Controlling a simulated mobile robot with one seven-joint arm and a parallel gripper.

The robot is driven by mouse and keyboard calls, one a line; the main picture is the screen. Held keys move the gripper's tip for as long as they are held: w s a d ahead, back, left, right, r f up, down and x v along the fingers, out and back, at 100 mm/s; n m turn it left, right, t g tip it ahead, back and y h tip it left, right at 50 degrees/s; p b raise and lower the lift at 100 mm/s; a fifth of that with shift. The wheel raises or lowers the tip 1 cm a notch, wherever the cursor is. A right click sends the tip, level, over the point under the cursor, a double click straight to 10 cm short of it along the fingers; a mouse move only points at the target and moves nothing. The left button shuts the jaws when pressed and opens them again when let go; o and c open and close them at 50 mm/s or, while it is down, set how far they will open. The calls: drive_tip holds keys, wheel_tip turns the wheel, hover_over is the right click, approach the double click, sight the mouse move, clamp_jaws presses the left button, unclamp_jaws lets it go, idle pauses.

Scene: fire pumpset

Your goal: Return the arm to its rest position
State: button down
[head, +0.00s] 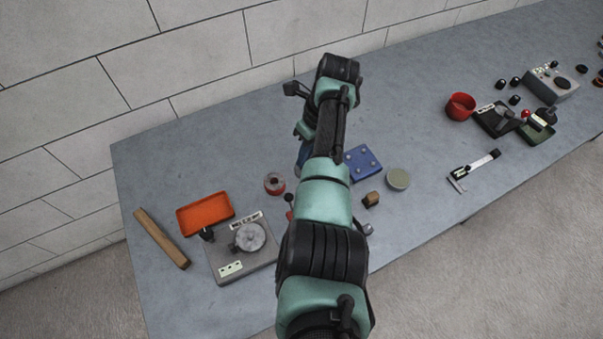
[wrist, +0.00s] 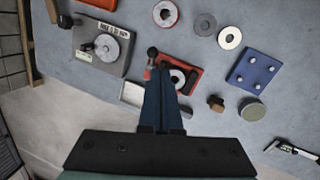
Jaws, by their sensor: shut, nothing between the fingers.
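My arm reaches out over the grey table (head: 410,235) in the head view, its elbow high and its wrist bent down. My gripper (wrist: 163,72) shows in the wrist view as two dark blue fingers lying together, shut and empty. The fingertips appear just in front of a red square fixture (wrist: 190,65) with a ring and a black-knobbed lever; I cannot tell the height gap. In the head view the fingers are mostly hidden behind my own arm.
Around the gripper are a grey device with a round disc (head: 214,262), an orange tray (head: 206,212), a blue bolted block (head: 363,163), a brown block (head: 371,199) and a green round tin (head: 398,179). A wall (head: 200,60) runs behind the table. The table's middle right has free room.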

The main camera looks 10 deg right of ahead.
drive_tip(key=shift+w+r, duration=0.25)
drive_tip(key=shift+r, duration=0.6)
